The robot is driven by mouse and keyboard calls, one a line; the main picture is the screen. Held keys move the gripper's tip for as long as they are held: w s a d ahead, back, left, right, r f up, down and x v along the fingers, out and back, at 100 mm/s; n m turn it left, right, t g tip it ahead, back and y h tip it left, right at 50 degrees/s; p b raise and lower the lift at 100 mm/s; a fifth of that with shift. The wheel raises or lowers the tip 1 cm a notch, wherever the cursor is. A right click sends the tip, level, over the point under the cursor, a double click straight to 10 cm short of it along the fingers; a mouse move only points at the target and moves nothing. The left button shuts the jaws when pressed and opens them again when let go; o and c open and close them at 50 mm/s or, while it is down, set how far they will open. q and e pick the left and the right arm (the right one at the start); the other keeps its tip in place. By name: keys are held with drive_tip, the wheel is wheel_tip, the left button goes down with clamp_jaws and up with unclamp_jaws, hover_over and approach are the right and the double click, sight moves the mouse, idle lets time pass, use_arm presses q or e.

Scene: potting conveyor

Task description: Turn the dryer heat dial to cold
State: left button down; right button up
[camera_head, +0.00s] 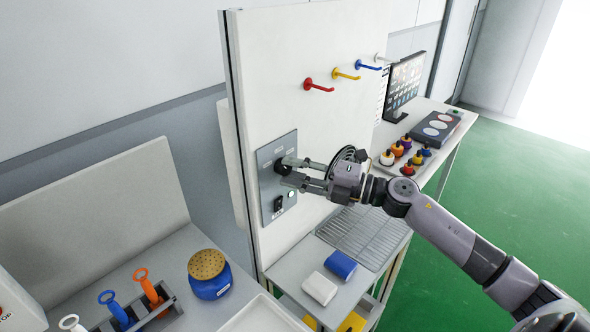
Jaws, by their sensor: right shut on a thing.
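A grey control panel (265,203) is mounted on the white upright board. A dark round dial (280,167) sits in its upper part, partly covered by my fingers. My right gripper (285,172) reaches in from the right and is shut on the dial, one finger above and one below. Which setting the dial points to cannot be made out. A black switch (278,204) and a small pale round button or lamp (291,194) sit lower on the panel. My left gripper is not in view.
Red (318,87), yellow (346,75) and blue (368,66) hooks stick out above my gripper. A wire rack (362,238), a blue block (340,264) and a white block (319,288) lie below. A blue pot (209,285) stands at lower left.

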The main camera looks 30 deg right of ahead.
drive_tip(key=n+p, duration=0.1)
drive_tip(key=n, duration=0.1)
drive_tip(key=n+g+h, duration=0.1)
drive_tip(key=n, duration=0.1)
drive_tip(key=shift+r+h+p, duration=0.15)
drive_tip(key=shift+h+p, duration=0.15)
drive_tip(key=shift+p, duration=0.05)
drive_tip(key=shift+n, duration=0.3)
drive_tip(key=o, duration=1.2)
drive_tip(key=shift+c, duration=0.2)
drive_tip(key=shift+s, duration=0.1)
drive_tip(key=shift+s+d, duration=0.4)
drive_tip(key=shift+d, duration=0.05)
drive_tip(key=v, duration=1)
drive_tip(key=shift+s+d+r, duration=0.2)
drive_tip(key=shift+s+d, duration=0.05)
